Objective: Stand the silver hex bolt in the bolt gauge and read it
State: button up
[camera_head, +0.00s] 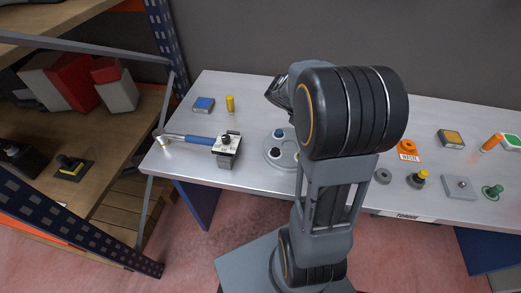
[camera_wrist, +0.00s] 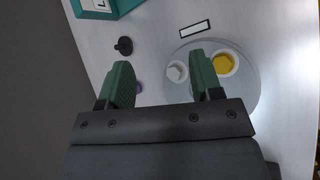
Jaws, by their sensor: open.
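In the wrist view my gripper (camera_wrist: 162,70) is open, its two green fingers apart over the table. A pale, silvery hex-shaped head (camera_wrist: 176,72) shows between the fingers, nearer the right one, on a round grey tray (camera_wrist: 223,48). It looks like the silver hex bolt, seen from above; nothing touches it that I can see. In the head view my arm hides most of the round tray (camera_head: 272,163), and the bolt cannot be made out there. I cannot tell for sure which item is the bolt gauge; a teal box with a lettered face (camera_wrist: 98,7) is cut off at the wrist view's top edge.
A yellow piece (camera_wrist: 223,64) sits in a white cup on the tray. A black knobbed piece (camera_wrist: 123,46) stands left of it. In the head view a blue-handled wrench (camera_head: 190,138) runs to a block (camera_head: 226,158) at left. Several small items, including an orange tag (camera_head: 408,151), lie at right.

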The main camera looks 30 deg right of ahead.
jog(key=s+a+r+m+t+y, duration=0.1)
jog(key=s+a+m+t+y, duration=0.1)
jog(key=a, duration=0.5)
jog(key=s+a+r+m+t+y, duration=0.2)
jog(key=s+a+y, duration=0.1)
jog(key=a, duration=0.5)
jog(key=s+a+r+m+t+y, duration=0.2)
jog(key=a+m+y, duration=0.1)
jog(key=a, duration=0.5)
jog(key=shift+s, duration=0.2)
jog(key=shift+w, duration=0.1)
dwell(0.7)
